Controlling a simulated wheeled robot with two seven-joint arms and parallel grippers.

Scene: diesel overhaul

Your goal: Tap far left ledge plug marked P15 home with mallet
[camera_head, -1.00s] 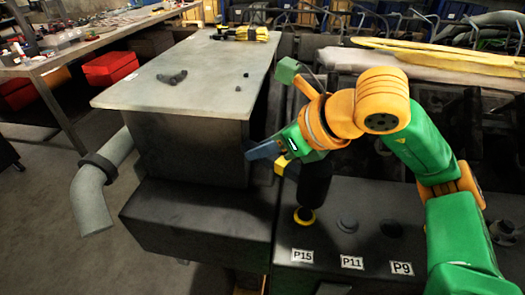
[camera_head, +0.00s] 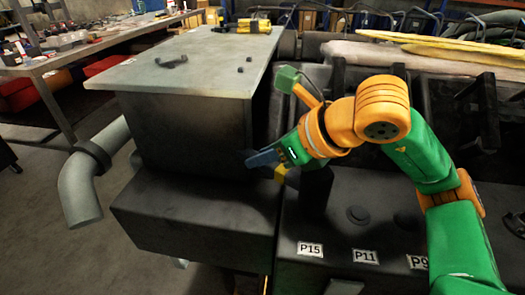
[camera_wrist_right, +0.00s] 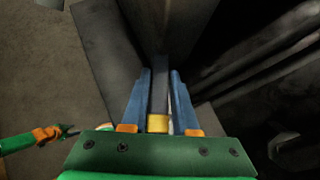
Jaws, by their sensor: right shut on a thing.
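My right gripper (camera_head: 264,160) is shut on the mallet, over the left end of the dark ledge. A yellow part of the mallet (camera_head: 280,174) shows beside the blue fingers; in the right wrist view the yellow part and a grey shaft (camera_wrist_right: 158,98) lie between the fingers. A dark upright cylinder, apparently the mallet head, stands below the wrist, behind the P15 label (camera_head: 310,249). Plug P15 is not visible there; the cylinder seems to cover its spot. At the left of the wrist view is my left arm, its gripper (camera_wrist_right: 72,131) too small to read.
A low round plug (camera_head: 358,214) sits behind the P11 label (camera_head: 365,257). The P9 label (camera_head: 418,262) is partly behind my right arm. A grey-topped block (camera_head: 195,72) stands to the left, with a grey pipe (camera_head: 80,190) beside it.

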